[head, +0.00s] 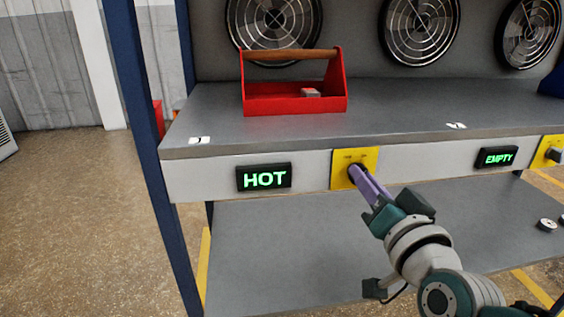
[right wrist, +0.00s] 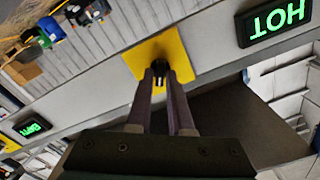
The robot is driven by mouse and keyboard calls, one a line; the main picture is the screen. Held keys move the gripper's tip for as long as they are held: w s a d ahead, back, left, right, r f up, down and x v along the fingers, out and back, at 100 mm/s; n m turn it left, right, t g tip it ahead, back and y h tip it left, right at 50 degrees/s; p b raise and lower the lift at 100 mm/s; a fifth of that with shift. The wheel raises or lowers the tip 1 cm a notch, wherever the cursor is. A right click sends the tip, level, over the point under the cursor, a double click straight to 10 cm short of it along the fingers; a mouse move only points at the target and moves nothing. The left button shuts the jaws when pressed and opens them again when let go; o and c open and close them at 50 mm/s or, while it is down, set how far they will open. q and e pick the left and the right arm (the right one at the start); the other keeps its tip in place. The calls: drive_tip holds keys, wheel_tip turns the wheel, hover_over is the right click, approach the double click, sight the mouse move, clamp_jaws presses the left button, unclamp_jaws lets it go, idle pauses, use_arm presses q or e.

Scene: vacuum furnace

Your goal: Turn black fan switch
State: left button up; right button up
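The black fan switch (right wrist: 160,68) sits on a yellow plate (right wrist: 181,48) on the front edge of the shelf. In the head view, the yellow plate (head: 369,158) is just right of the HOT display, with the switch partly hidden by my finger. My right gripper (right wrist: 160,84) reaches the switch from the front. Its two purple-grey fingers stand apart, with their tips on either side of the switch's black handle. I see no clear sign that they press on it. The right gripper (head: 355,174) also shows in the head view. My left gripper is out of view.
A HOT display (head: 264,177) is left of the switch. An EMPTY display (head: 496,157) and another yellow-plated switch (head: 549,151) are to the right. A red toolbox (head: 294,106) stands on the shelf top (head: 400,110), before round fans (head: 420,30). A lower shelf (head: 290,250) lies below.

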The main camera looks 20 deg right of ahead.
drive_tip(key=o, duration=0.3)
drive_tip(key=shift+o, duration=0.2)
drive_tip(key=p+v, duration=0.1)
drive_tip(key=v, duration=0.9)
drive_tip(key=shift+p, duration=0.3)
drive_tip(key=shift+w+a, duration=0.1)
